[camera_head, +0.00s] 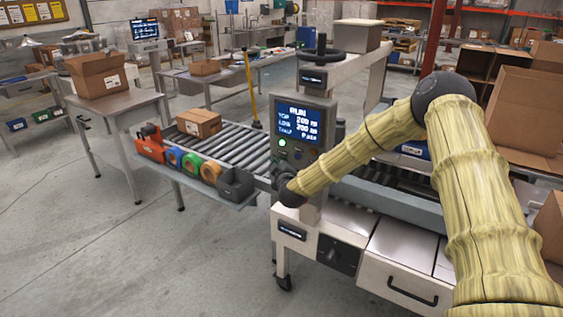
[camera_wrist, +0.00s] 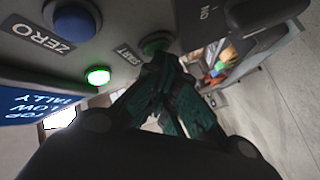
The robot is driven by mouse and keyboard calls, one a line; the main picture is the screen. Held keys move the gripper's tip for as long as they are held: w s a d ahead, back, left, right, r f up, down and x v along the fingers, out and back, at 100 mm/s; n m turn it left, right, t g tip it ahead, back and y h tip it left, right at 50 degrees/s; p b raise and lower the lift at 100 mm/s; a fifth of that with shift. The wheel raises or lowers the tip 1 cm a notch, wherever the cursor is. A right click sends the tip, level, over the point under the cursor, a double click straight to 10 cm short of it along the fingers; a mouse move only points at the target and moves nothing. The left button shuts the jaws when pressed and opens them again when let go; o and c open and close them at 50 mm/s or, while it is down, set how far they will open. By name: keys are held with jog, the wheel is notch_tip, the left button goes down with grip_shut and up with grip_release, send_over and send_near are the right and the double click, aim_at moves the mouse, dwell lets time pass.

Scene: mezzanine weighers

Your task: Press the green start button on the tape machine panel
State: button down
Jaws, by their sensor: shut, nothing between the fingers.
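The tape machine panel (camera_head: 325,112) is a grey box with a blue screen (camera_head: 299,123) that reads RUN at the top. In the wrist view, the green start button (camera_wrist: 156,40) sits beside a START label and is partly covered by my fingers. My gripper (camera_wrist: 167,58) is shut and empty, with its dark green fingertips at the button; I cannot tell whether they touch it or how far it is pushed in. A small green lamp (camera_wrist: 97,76) is lit. In the head view, my gripper (camera_head: 281,176) is at the panel's lower part, where my wrist hides the button.
A blue button (camera_wrist: 74,20) marked ZERO and a dark round knob (camera_wrist: 266,10) flank the start button. A roller conveyor (camera_head: 240,150) carries a carton (camera_head: 199,123). Tape rolls (camera_head: 192,164) and a tape dispenser (camera_head: 149,143) are on a side shelf. Open floor lies front left.

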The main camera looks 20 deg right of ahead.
jog(key=shift+s+a, duration=0.1)
jog(key=shift+a, duration=0.05)
jog(key=shift+s+a, duration=0.45)
jog(key=shift+a, duration=0.05)
dwell(0.3)
jog(key=s+a, duration=0.1)
jog(key=a, duration=0.1)
jog(key=s+a+p, duration=0.1)
jog(key=s+a, duration=0.1)
dwell(0.6)
jog(key=shift+f, duration=0.1)
dwell(0.4)
